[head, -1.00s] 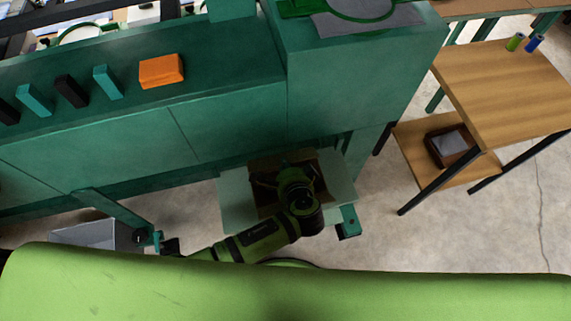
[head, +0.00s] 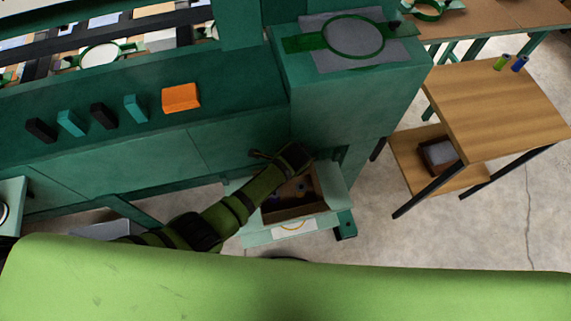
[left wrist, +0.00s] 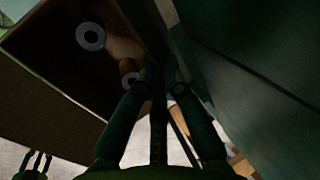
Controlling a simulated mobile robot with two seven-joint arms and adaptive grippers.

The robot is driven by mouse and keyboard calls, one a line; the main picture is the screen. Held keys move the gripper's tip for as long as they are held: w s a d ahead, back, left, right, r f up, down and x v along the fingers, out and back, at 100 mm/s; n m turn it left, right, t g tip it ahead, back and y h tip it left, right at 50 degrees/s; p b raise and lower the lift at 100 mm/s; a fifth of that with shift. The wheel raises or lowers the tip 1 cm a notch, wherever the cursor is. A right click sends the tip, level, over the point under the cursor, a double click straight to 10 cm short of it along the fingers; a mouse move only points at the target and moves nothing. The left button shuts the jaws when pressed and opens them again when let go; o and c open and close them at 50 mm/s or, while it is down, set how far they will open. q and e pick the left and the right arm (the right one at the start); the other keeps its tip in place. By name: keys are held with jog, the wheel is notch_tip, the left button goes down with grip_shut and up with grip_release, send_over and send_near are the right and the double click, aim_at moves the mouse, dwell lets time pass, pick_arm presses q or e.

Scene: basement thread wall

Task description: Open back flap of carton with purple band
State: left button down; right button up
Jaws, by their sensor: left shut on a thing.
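The carton (head: 294,212) stands low beside the green machine, its brown inside open to view. Its pale green front flap (head: 258,238), with a white label, and right flap (head: 336,186) are folded outward. No purple band can be made out. My left gripper (head: 258,154) is at the carton's back edge, against the machine. In the left wrist view its fingers (left wrist: 160,88) are closed on a thin dark edge, apparently the back flap (left wrist: 158,125), mostly hidden. Spools with pale ring ends (left wrist: 90,37) lie inside the carton.
The green machine wall (head: 235,130) rises close behind the carton. An orange block (head: 181,97) and several small blocks sit on its ledge. A wooden table (head: 490,105) with a lower shelf stands to the right; open floor (head: 440,230) lies in front of it.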

dwell(0.3)
pick_arm(q)
jog(key=c, duration=1.4)
grip_release()
jog(key=shift+w, duration=0.1)
jog(key=shift+o, duration=0.2)
jog(key=v, duration=1.2)
jog(key=shift+w+a, duration=0.15)
jog(key=shift+w, duration=0.05)
jog(key=shift+r, duration=0.1)
